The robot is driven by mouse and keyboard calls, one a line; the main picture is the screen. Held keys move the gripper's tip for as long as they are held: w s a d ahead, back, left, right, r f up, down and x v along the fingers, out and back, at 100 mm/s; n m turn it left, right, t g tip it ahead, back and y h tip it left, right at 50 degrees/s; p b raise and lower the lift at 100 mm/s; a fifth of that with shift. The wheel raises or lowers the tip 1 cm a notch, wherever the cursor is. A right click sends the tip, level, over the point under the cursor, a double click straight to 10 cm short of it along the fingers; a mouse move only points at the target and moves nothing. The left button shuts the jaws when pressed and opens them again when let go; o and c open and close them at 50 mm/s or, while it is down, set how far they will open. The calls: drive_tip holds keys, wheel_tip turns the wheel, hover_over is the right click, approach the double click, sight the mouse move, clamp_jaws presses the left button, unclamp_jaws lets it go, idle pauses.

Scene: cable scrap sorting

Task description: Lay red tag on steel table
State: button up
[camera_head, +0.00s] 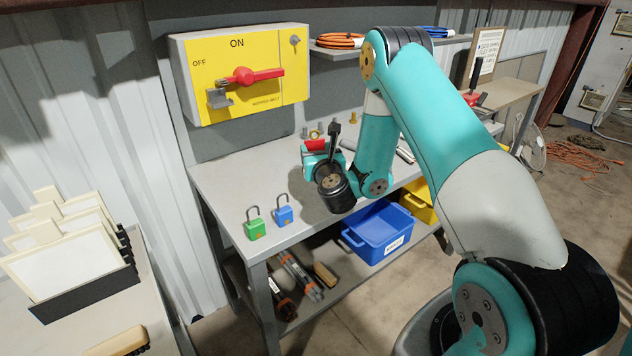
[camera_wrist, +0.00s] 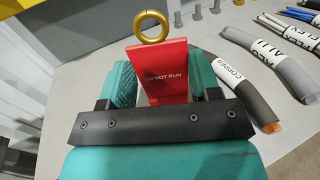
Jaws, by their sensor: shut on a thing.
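The red tag (camera_wrist: 166,75), marked "DO NOT RUN" and with a gold ring (camera_wrist: 152,27) at its top, is between the fingers of my gripper (camera_wrist: 160,88) in the wrist view. My gripper is shut on it. In the head view the red tag (camera_head: 315,146) shows as a small red patch at my gripper (camera_head: 314,152), over the steel table (camera_head: 222,177). I cannot tell whether the tag touches the table.
A green padlock (camera_head: 254,224) and a blue padlock (camera_head: 283,212) stand at the table's front left. Several bolts stand at the back. Labelled cable pieces (camera_wrist: 265,63) lie to the right. A yellow switch box (camera_head: 240,72) hangs behind. The table's left part is clear.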

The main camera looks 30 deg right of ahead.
drive_tip(key=shift+f+b, duration=0.85)
drive_tip(key=shift+f, duration=1.6)
drive_tip(key=shift+f+b, duration=0.2)
drive_tip(key=shift+b, duration=0.1)
drive_tip(key=o, duration=0.9)
drive_tip(key=shift+r, duration=0.1)
